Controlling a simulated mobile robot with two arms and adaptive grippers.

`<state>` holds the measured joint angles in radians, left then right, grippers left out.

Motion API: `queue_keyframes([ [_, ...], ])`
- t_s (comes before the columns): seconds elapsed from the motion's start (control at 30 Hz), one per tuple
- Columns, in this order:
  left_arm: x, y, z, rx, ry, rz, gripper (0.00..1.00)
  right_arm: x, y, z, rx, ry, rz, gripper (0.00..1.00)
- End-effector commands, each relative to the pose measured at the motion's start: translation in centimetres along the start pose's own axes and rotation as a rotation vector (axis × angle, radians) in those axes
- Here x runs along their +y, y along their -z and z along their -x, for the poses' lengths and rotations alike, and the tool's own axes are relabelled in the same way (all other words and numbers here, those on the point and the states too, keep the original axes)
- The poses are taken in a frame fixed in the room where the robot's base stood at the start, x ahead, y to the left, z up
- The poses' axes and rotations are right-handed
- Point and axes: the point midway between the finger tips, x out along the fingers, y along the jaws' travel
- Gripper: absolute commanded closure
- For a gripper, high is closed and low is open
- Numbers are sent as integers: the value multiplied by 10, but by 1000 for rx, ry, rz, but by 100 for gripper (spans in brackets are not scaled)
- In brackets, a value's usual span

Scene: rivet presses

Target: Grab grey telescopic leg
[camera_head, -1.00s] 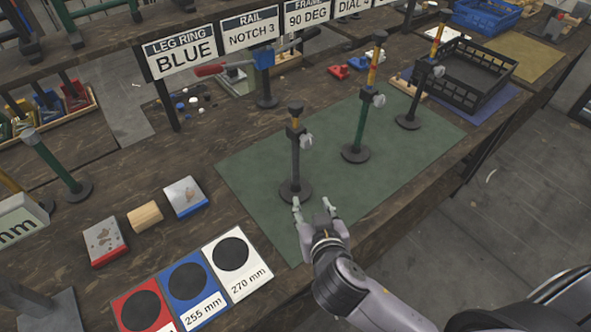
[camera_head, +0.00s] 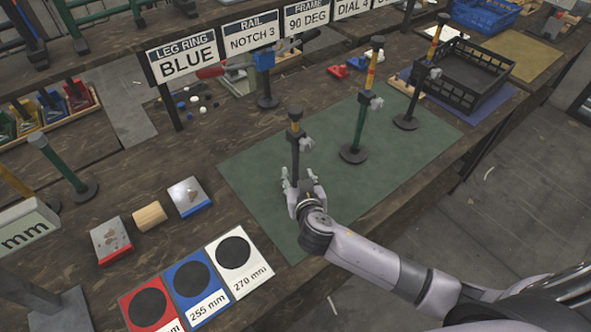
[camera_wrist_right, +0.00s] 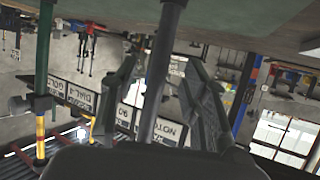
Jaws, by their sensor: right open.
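The grey telescopic leg (camera_head: 295,142) stands upright on the green mat (camera_head: 250,204), with a dark collar, a short yellow tip section and a light knob near its top. My right gripper (camera_head: 298,182) is open low at the leg, hiding its round base. In the right wrist view, which is upside down, the grey pole (camera_wrist_right: 159,72) runs between the two open fingers of the right gripper (camera_wrist_right: 160,66). A gap shows on each side, so the fingers are not shut on it. My left gripper is out of view.
A green leg (camera_head: 360,128) and another dark leg (camera_head: 415,98) stand to the right on the mat. A black crate (camera_head: 470,80) lies beyond. Red, blue and white length cards (camera_head: 238,262) lie at front left. The near right part of the mat is clear.

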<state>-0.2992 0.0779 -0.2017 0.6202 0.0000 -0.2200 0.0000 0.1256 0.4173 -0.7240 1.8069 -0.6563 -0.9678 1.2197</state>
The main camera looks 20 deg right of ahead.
Motion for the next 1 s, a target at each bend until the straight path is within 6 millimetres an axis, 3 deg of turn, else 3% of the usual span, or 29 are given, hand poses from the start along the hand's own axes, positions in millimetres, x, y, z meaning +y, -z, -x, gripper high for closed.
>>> queue_keyframes([
  [0.3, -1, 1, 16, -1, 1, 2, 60, 0, 3, -38, 2, -1, 2, 58],
  [0.67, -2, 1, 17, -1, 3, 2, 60, -1, 1, -45, 0, 0, 0, 58],
  [1.0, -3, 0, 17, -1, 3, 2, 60, -1, 1, -45, 1, 0, 0, 81],
])
